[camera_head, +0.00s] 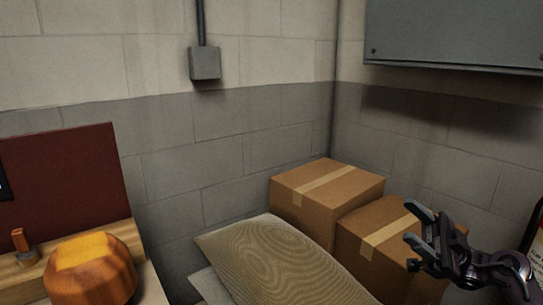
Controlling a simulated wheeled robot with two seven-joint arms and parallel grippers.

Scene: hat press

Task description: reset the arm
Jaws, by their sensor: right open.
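My right gripper (422,232) is at the lower right of the head view, in front of the cardboard boxes. Its dark fingers are apart and nothing shows between them. Part of my right arm runs from it toward the lower right corner. My left gripper is not in the view. A rounded, orange-brown wooden block (92,275) with a lighter flat top stands at the lower left, well apart from my right gripper.
A dark red panel (68,185) stands behind the wooden block. Two taped cardboard boxes (325,192) (372,238) sit in the corner. A patterned tan sack (275,262) lies before them. A grey cabinet (455,35) hangs at upper right.

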